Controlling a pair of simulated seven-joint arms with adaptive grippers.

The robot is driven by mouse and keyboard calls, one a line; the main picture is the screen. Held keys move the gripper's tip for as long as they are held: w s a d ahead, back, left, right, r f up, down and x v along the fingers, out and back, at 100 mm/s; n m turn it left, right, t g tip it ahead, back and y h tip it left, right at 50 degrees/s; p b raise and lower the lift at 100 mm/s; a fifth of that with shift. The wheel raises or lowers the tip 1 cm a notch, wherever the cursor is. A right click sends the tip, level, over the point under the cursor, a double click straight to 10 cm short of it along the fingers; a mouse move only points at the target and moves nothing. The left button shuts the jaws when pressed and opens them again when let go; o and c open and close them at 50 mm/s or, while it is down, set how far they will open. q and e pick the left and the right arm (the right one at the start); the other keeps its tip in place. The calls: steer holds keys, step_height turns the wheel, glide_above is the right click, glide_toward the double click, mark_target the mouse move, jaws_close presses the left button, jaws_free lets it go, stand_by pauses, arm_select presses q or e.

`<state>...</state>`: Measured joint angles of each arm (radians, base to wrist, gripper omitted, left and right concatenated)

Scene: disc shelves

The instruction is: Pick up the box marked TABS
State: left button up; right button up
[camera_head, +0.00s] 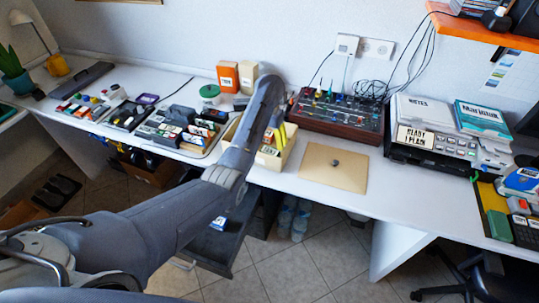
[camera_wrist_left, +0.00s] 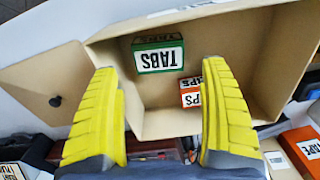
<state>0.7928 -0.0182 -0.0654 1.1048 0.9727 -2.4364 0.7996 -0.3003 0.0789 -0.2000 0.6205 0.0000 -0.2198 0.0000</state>
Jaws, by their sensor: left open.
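The box marked TABS (camera_wrist_left: 158,55) is green and white and lies inside an open tan bin (camera_wrist_left: 165,122) in the left wrist view. Nothing is between the fingers. In the head view the left gripper (camera_head: 277,136) is over the same bin (camera_head: 288,153), and my left arm hides part of it. My right gripper is not in view.
A second box, orange and white (camera_wrist_left: 191,93), lies in the bin beside the TABS box. A tan lid (camera_head: 334,168) with a dark knob lies flat to the right. Trays of small boxes (camera_head: 182,128) stand left, and a red-brown mixer unit (camera_head: 336,112) stands behind.

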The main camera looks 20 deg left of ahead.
mark_target(270, 151)
arm_select(q)
steer(key=shift+d+f, duration=0.1)
steer(key=shift+f, duration=3.05)
steer(key=c, duration=1)
steer(key=shift+r, duration=0.15)
